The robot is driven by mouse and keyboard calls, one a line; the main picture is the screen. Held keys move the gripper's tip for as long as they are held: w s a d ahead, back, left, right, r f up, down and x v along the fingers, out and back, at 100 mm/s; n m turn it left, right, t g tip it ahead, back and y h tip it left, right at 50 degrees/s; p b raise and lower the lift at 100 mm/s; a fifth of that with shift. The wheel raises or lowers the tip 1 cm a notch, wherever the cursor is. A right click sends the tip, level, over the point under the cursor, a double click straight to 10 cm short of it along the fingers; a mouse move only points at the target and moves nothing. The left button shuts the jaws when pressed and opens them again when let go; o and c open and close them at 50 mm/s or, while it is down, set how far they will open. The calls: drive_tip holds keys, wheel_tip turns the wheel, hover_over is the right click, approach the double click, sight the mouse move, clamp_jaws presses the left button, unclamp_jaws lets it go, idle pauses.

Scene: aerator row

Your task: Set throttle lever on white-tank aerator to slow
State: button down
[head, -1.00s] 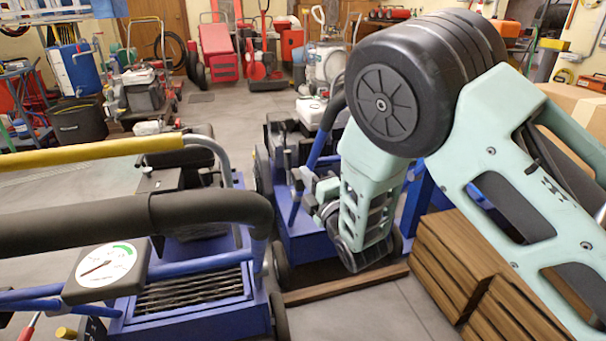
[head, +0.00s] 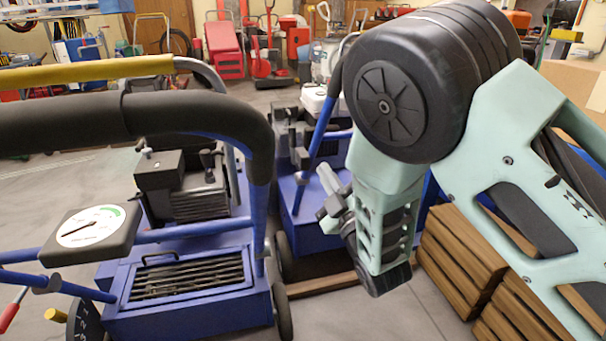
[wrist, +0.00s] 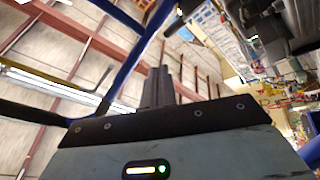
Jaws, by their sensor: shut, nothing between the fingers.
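The white-tank aerator is the blue machine in the middle of the head view, with a small white tank (head: 318,101) on its dark engine (head: 296,130). Its blue body (head: 306,229) is partly hidden behind my arm. I cannot make out its throttle lever in either view. My gripper (head: 324,212) is in front of this machine's right side in the head view, small and partly hidden by my wrist. In the wrist view my gripper's dark fingers (wrist: 160,86) are together and empty, pointing up the picture. I cannot tell whether they touch anything.
A nearer blue aerator stands at left, with a black padded handlebar (head: 190,112), a white-faced gauge (head: 90,228) and a dark engine (head: 182,180). Stacked brown wooden blocks (head: 462,258) lie right of my wrist. Blue bars (wrist: 145,50) cross close by in the wrist view.

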wheel_tip(320, 180, down, 5)
drive_tip(key=m+t+b, duration=0.2)
drive_tip(key=m+b, duration=0.5)
drive_tip(key=m+t+y+b, duration=0.2)
drive_tip(key=m+b, duration=0.3)
drive_tip(key=b, duration=0.2)
approach(294, 133)
wheel_tip(294, 133, up, 4)
drive_tip(key=w+b, duration=0.1)
drive_tip(key=w+a+b, duration=0.1)
drive_tip(key=shift+w+a+n, duration=0.2)
drive_tip(key=shift+w+n, duration=0.1)
drive_tip(key=shift+w+a, duration=0.25)
drive_tip(key=shift+w, duration=0.25)
drive_tip(key=shift+h, duration=0.3)
drive_tip(key=shift+r, duration=0.1)
